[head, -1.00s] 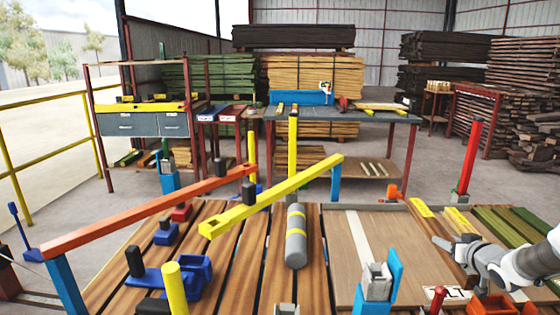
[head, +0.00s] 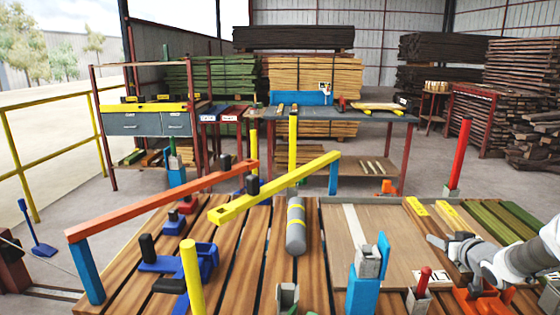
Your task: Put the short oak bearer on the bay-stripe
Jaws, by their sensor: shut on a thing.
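The white bay-stripe (head: 357,236) runs along the flat board right of the bench's middle and is bare. My gripper (head: 432,241) is at the right, low over brown timber. Its dark fingers are shut on what looks like a brown wooden bearer (head: 424,226) with a yellow mark on its far end. The jaw contact is too small to see clearly, and my wrist hides the near part of the wood. I cannot tell for certain that this piece is the short oak bearer. A second brown piece with a yellow mark (head: 446,214) lies to its right.
A grey cylinder with yellow bands (head: 296,226) lies left of the stripe. A blue-and-grey fixture (head: 367,275) stands at its near end. Yellow (head: 275,190) and orange (head: 165,200) raised bars cross the bench's left side. Green timbers (head: 500,228) lie right. The board around the stripe is clear.

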